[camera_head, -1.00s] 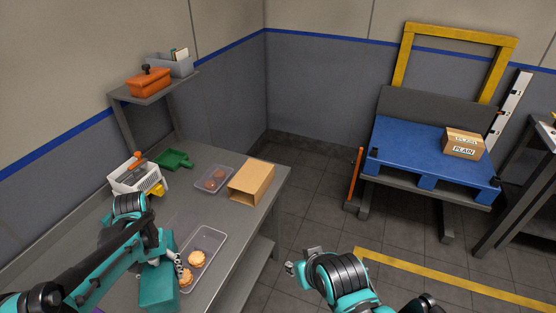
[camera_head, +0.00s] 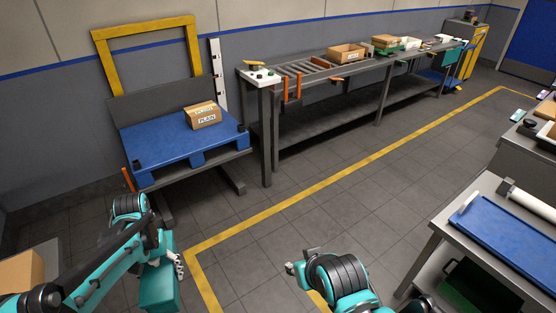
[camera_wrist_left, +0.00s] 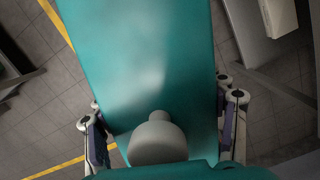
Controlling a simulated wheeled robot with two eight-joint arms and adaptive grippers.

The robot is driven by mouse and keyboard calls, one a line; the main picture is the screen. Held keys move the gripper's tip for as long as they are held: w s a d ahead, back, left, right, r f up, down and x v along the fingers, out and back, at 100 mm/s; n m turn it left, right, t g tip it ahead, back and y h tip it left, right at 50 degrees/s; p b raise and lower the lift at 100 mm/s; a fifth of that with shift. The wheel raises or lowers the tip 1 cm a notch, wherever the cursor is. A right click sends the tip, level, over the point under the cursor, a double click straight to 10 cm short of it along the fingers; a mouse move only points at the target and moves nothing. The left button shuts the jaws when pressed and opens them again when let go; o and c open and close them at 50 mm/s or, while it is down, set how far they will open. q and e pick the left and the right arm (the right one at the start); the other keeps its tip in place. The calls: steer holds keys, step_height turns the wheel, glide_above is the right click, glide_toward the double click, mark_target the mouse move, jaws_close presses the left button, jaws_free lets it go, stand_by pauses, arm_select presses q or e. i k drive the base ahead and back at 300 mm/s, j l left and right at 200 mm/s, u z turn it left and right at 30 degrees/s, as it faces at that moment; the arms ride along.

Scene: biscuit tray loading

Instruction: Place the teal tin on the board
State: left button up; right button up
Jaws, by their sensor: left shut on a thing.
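The teal tin (camera_head: 158,285) is a box-shaped block low at the left of the head view, held in front of me above the floor. In the left wrist view the tin (camera_wrist_left: 140,60) fills the middle, with a grey knob near its lower end. My left gripper (camera_wrist_left: 165,130) is shut on it, with a finger on each side. A flat blue board (camera_head: 508,240) lies on a grey table at the right, well apart from the tin. My right gripper (camera_head: 298,267) is low in the middle, over the floor; its jaw opening is unclear.
A blue pallet (camera_head: 165,152) with a carton (camera_head: 203,115) stands at the back left. A long bench (camera_head: 340,75) runs along the back wall. A white roll (camera_head: 527,203) lies by the blue board. The tiled floor between is clear, crossed by yellow lines.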

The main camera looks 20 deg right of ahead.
mark_target(517, 253)
steer(key=l+z, duration=0.2)
steer(key=z, duration=0.3)
steer(key=l+z, duration=0.2)
steer(key=z, duration=0.25)
steer(key=i+l+z, duration=0.1)
steer(key=z, duration=0.4)
steer(key=i+l+z, duration=0.15)
steer(key=z, duration=0.3)
steer(key=i+l+z, duration=0.55)
steer(key=i, duration=0.2)
steer(key=i+z, duration=0.3)
steer(key=i, duration=0.25)
steer(key=i+j, duration=0.15)
steer(key=j, duration=0.3)
steer(key=i+j, duration=0.1)
steer(key=j, duration=0.3)
steer(key=z, duration=0.05)
